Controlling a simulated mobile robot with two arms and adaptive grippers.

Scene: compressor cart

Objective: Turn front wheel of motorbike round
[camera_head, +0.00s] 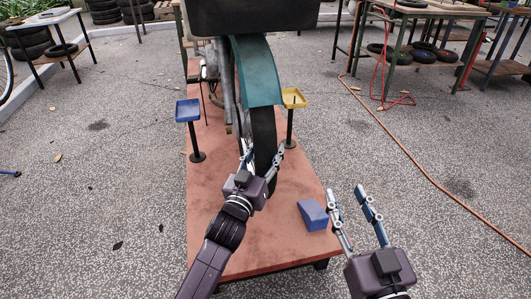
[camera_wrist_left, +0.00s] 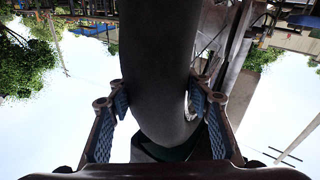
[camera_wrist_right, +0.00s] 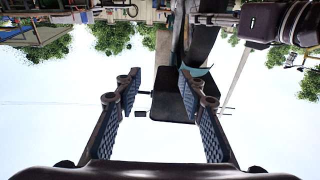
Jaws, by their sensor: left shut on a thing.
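The front wheel (camera_head: 264,140) of the motorbike stands on the reddish platform, with a teal fender (camera_head: 257,72) over its upper part. In the left wrist view the black tyre (camera_wrist_left: 155,70) fills the middle, between the two finger pads. My left gripper (camera_head: 264,153) is shut on the tyre from the near side, one finger on each side of it. My right gripper (camera_head: 347,190) is open and empty, to the right of the platform and the blue block. The right wrist view shows nothing between its fingers (camera_wrist_right: 160,95) but distant background. The lower wheel is partly hidden by my left gripper.
A blue wedge block (camera_head: 313,215) lies on the reddish platform (camera_head: 270,235). A blue tray stand (camera_head: 188,112) is left of the wheel and a yellow tray stand (camera_head: 293,98) right of it. An orange hose (camera_head: 410,155) runs across the floor at right. Workbenches stand behind.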

